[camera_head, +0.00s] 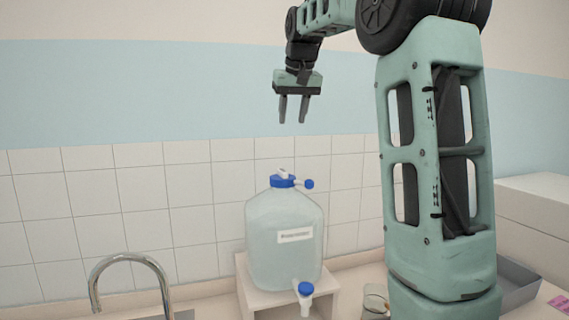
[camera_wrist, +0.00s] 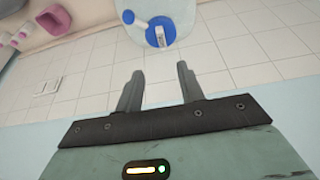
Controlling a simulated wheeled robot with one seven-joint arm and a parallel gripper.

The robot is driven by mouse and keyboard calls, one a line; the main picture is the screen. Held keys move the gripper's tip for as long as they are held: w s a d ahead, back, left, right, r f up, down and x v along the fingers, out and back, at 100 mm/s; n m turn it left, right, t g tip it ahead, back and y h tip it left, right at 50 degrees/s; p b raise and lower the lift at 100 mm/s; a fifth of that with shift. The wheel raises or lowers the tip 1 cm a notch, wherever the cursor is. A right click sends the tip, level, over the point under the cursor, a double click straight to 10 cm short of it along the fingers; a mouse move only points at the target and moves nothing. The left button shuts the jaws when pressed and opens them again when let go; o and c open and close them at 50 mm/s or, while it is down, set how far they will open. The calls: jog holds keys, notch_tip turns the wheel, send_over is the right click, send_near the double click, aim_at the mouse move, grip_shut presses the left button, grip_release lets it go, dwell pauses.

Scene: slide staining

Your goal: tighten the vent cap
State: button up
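A translucent carboy (camera_head: 285,240) with a white label stands upright on a white stand. A large blue lid (camera_head: 283,181) with a white piece on top closes it, also seen in the wrist view (camera_wrist: 153,36). A small blue cap (camera_head: 309,184), apparently the vent cap, sits on a short white side stub; it also shows in the wrist view (camera_wrist: 128,16). How tight it is cannot be told. My gripper (camera_head: 292,119) points down, open and empty, well above the lid. In the wrist view its fingers (camera_wrist: 160,72) are apart, with the lid beyond them.
A blue-handled spigot (camera_head: 305,290) sticks out low on the carboy's front. The stand (camera_head: 252,298) rests on the counter by a tiled wall. A chrome faucet (camera_head: 130,262) is at left, a glass beaker (camera_head: 375,300) and grey tray (camera_head: 518,280) at right. The air around the lid is clear.

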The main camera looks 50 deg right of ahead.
aim_at(284, 171)
jog(key=p+x, duration=0.5)
jog(key=x, duration=1.2)
jog(key=shift+s+a, duration=0.1)
jog(key=shift+a, duration=0.05)
grip_shut()
